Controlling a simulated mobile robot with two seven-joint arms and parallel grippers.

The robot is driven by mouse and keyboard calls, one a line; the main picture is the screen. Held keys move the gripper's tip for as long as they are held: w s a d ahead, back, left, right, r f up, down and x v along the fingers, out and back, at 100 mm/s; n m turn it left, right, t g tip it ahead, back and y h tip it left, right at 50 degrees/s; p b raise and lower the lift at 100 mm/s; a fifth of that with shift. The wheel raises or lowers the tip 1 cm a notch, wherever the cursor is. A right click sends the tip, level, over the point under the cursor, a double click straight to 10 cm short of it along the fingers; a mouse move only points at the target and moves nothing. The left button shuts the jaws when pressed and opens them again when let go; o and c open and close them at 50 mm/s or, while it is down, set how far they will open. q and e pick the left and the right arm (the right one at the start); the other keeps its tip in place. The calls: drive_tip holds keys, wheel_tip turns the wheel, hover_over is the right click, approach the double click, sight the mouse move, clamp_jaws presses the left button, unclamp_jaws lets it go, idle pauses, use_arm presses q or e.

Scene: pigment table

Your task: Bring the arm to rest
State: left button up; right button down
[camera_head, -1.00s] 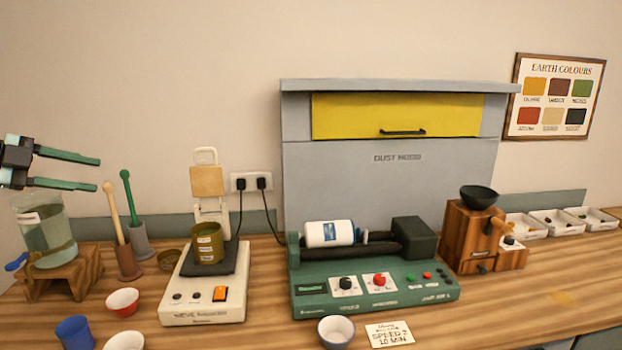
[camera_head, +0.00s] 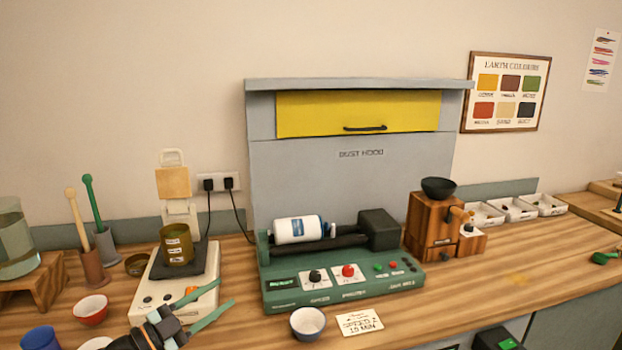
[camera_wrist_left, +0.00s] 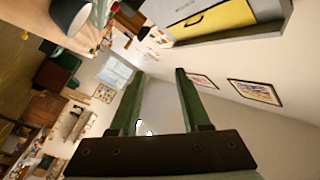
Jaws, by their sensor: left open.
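My right gripper does not show in either view.
A green roller machine (camera_head: 340,290) holds a white jar (camera_head: 298,229). A blue-white bowl (camera_head: 308,323), red bowl (camera_head: 91,309) and blue cup (camera_head: 41,339) stand near the front edge. A wooden grinder (camera_head: 424,222) and white trays (camera_head: 513,208) stand right. The right counter is mostly clear.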

use_arm(q)
drive_tip(key=s+d+f+n+g+y, duration=0.1)
drive_tip(key=s+f+n+y, duration=0.4)
drive_tip(key=s+f, duration=1)
drive_tip(key=s+d+f+n+g+y, duration=0.1)
drive_tip(key=s+f+n+g+y, duration=0.2)
drive_tip(key=s+f+n+y, duration=0.3)
drive_tip(key=s+f+n, duration=0.4)
drive_tip(key=s+f, duration=0.5)
drive_tip(key=s, duration=0.1)
drive_tip(key=shift+f+n, duration=0.3)
